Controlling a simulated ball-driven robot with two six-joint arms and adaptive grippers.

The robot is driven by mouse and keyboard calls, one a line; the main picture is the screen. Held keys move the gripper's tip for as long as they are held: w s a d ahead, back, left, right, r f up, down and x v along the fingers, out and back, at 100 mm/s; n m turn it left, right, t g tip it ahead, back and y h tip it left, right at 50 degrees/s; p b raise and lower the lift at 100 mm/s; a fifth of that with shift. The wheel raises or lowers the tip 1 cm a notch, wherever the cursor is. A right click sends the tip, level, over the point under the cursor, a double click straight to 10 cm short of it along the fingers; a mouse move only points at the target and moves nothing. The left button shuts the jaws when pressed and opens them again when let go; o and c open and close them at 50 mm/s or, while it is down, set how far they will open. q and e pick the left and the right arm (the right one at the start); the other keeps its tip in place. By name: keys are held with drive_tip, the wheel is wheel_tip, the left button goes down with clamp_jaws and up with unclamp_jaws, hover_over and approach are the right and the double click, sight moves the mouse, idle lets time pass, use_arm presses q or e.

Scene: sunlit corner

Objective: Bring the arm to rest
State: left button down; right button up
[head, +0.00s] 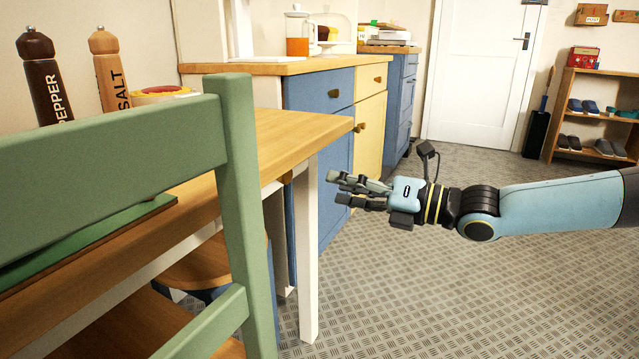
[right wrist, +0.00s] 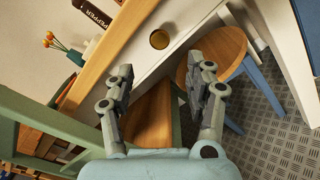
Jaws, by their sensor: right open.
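My right gripper (head: 352,190) is open and empty in the head view. Its light blue arm comes in from the right edge, and its fingers point left toward the wooden table, just beyond the table's right edge. In the right wrist view the two fingers of my right gripper (right wrist: 160,95) stand apart with nothing between them. Beyond them show the table edge, a round knob and a wooden stool seat. My left gripper is in neither view.
A green chair (head: 240,200) stands close at the left, by the wooden table (head: 290,130). Pepper (head: 45,80) and salt (head: 108,70) mills stand on the table. A stool (right wrist: 220,55) is partly under it. Blue and yellow cabinets (head: 335,130) stand behind. The patterned floor (head: 450,290) is clear at right.

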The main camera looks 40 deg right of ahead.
drive_tip(key=s+a+f+m+g+h, duration=0.3)
drive_tip(key=s+a+f+m+g, duration=0.3)
drive_tip(key=s+f+m, duration=0.6)
drive_tip(key=s+a+f+m+g+h, duration=0.35)
drive_tip(key=s+a+f+m, duration=0.55)
drive_tip(key=f, duration=0.5)
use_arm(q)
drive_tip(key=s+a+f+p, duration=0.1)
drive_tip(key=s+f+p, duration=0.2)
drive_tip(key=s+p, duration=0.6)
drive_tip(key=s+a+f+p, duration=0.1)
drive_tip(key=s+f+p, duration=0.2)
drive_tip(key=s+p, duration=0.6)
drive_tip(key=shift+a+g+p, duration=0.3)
use_arm(e)
drive_tip(key=s+d+f+m+g, duration=0.1)
drive_tip(key=s+f+m+g, duration=0.1)
drive_tip(key=s, duration=0.6)
drive_tip(key=s+d+f+m+g, duration=0.2)
drive_tip(key=s+f+m, duration=0.2)
drive_tip(key=s, duration=0.5)
drive_tip(key=s+d+f+m+g+h, duration=0.1)
drive_tip(key=s+d+f+m+g, duration=0.1)
drive_tip(key=s, duration=0.7)
drive_tip(key=shift+s+f+m+g, duration=0.15)
drive_tip(key=shift+f+m+g, duration=0.25)
drive_tip(key=shift+m, duration=0.6)
